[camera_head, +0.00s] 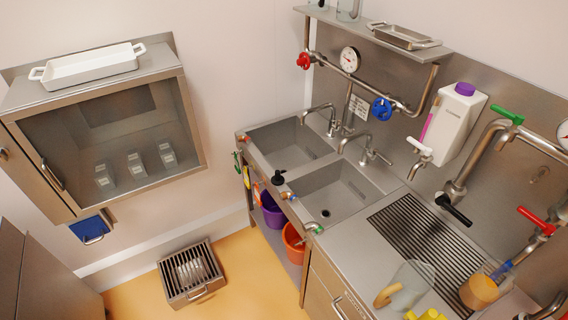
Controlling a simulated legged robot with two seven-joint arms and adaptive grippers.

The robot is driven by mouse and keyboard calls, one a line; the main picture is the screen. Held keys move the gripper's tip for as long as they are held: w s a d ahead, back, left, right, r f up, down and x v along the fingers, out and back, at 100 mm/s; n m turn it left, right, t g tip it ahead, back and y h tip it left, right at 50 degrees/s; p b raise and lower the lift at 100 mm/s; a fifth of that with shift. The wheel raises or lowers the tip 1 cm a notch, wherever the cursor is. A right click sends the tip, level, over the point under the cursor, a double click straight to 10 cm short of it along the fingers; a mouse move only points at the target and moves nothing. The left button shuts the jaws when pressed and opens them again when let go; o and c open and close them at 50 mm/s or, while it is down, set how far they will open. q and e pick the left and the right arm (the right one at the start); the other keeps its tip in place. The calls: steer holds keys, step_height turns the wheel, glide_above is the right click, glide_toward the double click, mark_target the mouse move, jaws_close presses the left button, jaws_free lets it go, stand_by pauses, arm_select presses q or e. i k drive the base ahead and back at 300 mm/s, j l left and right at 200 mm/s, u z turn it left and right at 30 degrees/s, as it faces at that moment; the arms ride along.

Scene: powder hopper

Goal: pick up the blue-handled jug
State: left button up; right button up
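The blue-handled jug is a clear jug (479,291) with tan-orange contents in its lower part. It stands at the lower right, by the near right end of the ribbed drain grate (425,235). Its blue handle (501,270) points up and to the right. A second clear jug (413,279) with a tan handle (386,295) stands to its left on the steel counter. Neither of my grippers is in view.
Pipes with a red lever (536,221) and a black lever (455,210) stand behind and right of the blue-handled jug. Yellow objects (427,315) are cut off at the bottom edge. A double sink (335,190) lies left of the grate. A white dispenser (453,125) hangs on the wall.

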mark_target(495, 279)
steer(key=z, duration=2)
